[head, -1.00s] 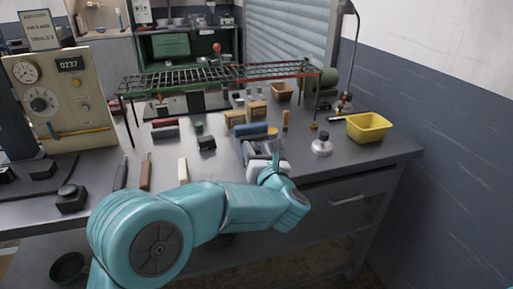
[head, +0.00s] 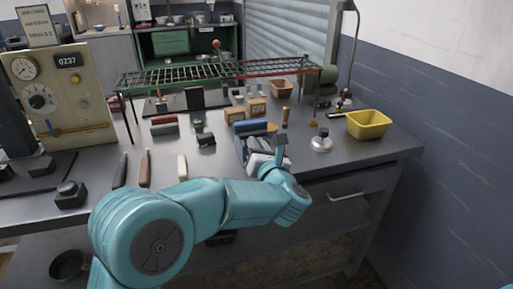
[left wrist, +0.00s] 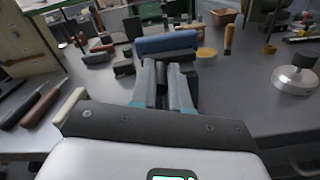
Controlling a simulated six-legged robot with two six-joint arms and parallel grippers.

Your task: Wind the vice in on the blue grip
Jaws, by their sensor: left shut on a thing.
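The blue grip (head: 250,126), a rounded blue bar, lies across the top of the grey vice (head: 242,148) near the bench's front edge. It also shows in the left wrist view (left wrist: 166,43), beyond my fingers. My left gripper (head: 267,158) is at the front of the vice, in front of and below the blue grip. In the left wrist view its two grey fingers (left wrist: 164,82) are close together, on what appears to be the vice handle. The handle is mostly hidden by the fingers, and the gap between jaws and grip cannot be made out. My right gripper is out of view.
A silver round-based piece with a dark knob (head: 321,141) and a yellow bin (head: 368,124) stand to the right. A wire rack (head: 200,77) spans the back. Dark, brown and pale handles (head: 146,168) lie left of the vice. Small boxes (head: 235,115) stand behind it.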

